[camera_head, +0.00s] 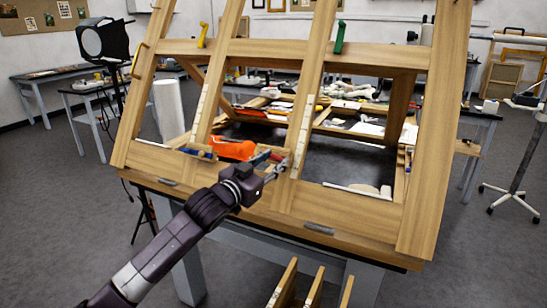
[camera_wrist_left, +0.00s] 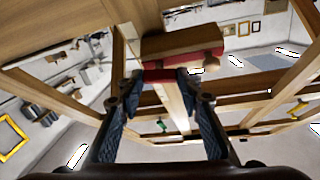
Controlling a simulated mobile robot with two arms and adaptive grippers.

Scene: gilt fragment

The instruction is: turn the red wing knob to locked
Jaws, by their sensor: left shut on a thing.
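My left gripper (camera_head: 275,166) reaches in from the lower left to the lower rail of the upright wooden frame (camera_head: 345,212). In the left wrist view, its two dark fingers (camera_wrist_left: 160,82) are closed around the red wing knob (camera_wrist_left: 158,75), whose red edge shows between the fingertips. In the head view the knob is mostly hidden by the gripper, so its exact angle is hard to tell. My right gripper is in neither view.
A green knob (camera_head: 339,37) and a yellow knob (camera_head: 203,34) sit on the upper rail. A black lamp (camera_head: 103,40) stands at the left, and a wheeled stand (camera_head: 515,180) at the right.

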